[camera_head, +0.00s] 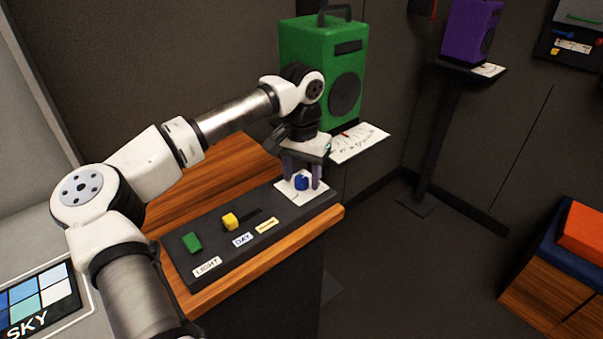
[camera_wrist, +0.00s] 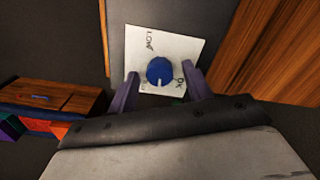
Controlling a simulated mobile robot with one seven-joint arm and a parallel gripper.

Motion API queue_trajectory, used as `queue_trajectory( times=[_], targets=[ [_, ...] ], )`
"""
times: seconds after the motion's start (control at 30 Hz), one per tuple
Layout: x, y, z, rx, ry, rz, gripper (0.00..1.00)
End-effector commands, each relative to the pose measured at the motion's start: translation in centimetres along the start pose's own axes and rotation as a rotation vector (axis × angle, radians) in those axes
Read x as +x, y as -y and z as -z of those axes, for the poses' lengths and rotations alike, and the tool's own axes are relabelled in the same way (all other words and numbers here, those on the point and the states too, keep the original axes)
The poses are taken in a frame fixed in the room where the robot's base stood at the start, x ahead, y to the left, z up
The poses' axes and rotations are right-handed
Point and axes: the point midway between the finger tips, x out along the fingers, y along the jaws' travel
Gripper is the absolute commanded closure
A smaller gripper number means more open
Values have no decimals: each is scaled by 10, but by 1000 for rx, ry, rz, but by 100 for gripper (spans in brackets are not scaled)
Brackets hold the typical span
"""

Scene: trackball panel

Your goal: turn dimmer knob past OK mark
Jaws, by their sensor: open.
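The dimmer knob (camera_wrist: 160,71) is a blue round knob with a white pointer line. It sits on a white card (camera_wrist: 142,42) with a LOW mark at upper left and an OK mark at right. In the wrist view its pointer line faces the bottom of the picture, toward my gripper. In the head view the knob (camera_head: 301,183) is at the right end of the dark panel (camera_head: 215,257). My gripper (camera_wrist: 162,82) is open, its two purple fingers on either side of the knob. I cannot tell whether they touch it.
The panel also carries a green switch (camera_head: 192,243) and a yellow slider (camera_head: 230,221), with LIGHT and DAY labels. A green speaker box (camera_head: 345,60) stands behind my gripper beside a paper sheet (camera_head: 359,142).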

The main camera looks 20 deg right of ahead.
Motion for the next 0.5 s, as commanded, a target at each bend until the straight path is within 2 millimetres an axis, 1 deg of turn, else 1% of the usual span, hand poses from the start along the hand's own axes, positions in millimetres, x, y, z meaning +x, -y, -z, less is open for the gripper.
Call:
queue_trajectory(
  times=[0.17,0.27,0.37,0.5],
  targets=[
    [-1,0,0,0,0,0,50],
    [-9,0,0,0,-1,0,50],
    [-25,0,0,0,-2,2,50],
    [-58,0,1,-1,-3,1,50]
  ],
)
